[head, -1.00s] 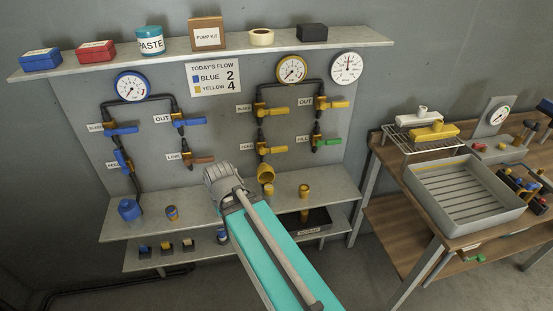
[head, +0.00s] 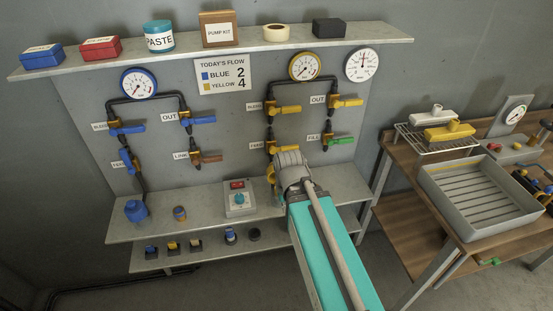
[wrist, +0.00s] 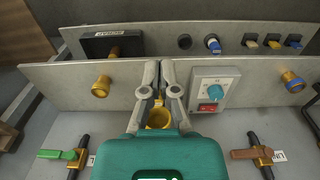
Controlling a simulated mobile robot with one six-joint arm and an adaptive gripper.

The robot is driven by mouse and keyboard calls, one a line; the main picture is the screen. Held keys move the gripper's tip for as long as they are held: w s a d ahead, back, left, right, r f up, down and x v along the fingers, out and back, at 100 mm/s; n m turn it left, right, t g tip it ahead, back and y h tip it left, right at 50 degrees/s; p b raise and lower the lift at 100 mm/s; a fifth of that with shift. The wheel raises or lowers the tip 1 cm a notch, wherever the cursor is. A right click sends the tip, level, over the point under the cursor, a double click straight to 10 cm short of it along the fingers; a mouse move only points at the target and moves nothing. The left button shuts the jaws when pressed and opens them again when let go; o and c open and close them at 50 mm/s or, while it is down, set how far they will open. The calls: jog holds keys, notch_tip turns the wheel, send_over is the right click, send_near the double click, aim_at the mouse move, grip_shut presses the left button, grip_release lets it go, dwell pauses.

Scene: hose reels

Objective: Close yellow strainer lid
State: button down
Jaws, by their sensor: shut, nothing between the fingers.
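The yellow strainer (wrist: 158,119) is on the panel under the yellow line. Its round yellow mouth shows in the wrist view just below my fingers. In the head view only a sliver of the strainer (head: 271,173) shows at the left of my gripper (head: 289,160). A small yellow part, perhaps the lid, shows between my finger links in the wrist view, so I cannot tell the lid's angle. My gripper (wrist: 160,68) is shut and empty, its fingertips beyond the mouth towards the shelf edge. I cannot tell whether it touches the lid.
A grey box with a blue knob and red switch (wrist: 211,88) stands close beside my fingers on the shelf (wrist: 132,82). A brass-yellow fitting (wrist: 101,86) stands on the other side. The green-handled valve (wrist: 62,155) and brown-handled valve (wrist: 252,154) flank the strainer.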

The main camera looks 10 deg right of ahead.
jog(key=shift+d, duration=0.2)
jog(key=w+d+r+t+p, duration=0.1)
jog(key=w+r+p, duration=0.1)
jog(key=w, duration=1.1)
jog(key=w+d+r+t+p, duration=0.1)
jog(key=w+r+t, duration=0.1)
jog(key=w, duration=1.1)
jog(key=shift+d+r+p, duration=0.2)
jog(key=shift+p, duration=0.2)
jog(key=shift+f, duration=0.1)
jog(key=b+x, duration=0.9)
jog(key=shift+w+f+b, duration=0.15)
jog(key=shift+f+b, duration=0.2)
jog(key=shift+f, duration=0.05)
